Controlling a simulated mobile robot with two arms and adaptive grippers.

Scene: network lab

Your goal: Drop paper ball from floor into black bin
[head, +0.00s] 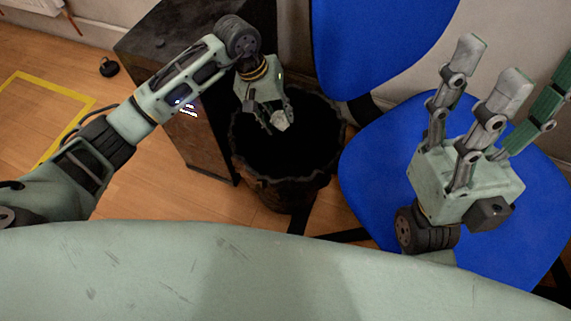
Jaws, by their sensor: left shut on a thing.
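My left gripper (270,121) is over the opening of the black bin. It is shut on a small crumpled white paper ball (281,121), which shows at its fingertips. The black bin (285,195) stands on the floor, with a dark, uneven rim and a dark inside. I cannot tell exactly how high the ball is relative to the rim. My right gripper (507,85) is at the right, raised, with its fingers spread apart and nothing between them.
A blue chair (375,165) stands close to the right of the bin, behind my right gripper. A dark cabinet (200,135) stands just left of the bin. Yellow tape (75,92) and a small black object (109,67) are on the wooden floor at the left.

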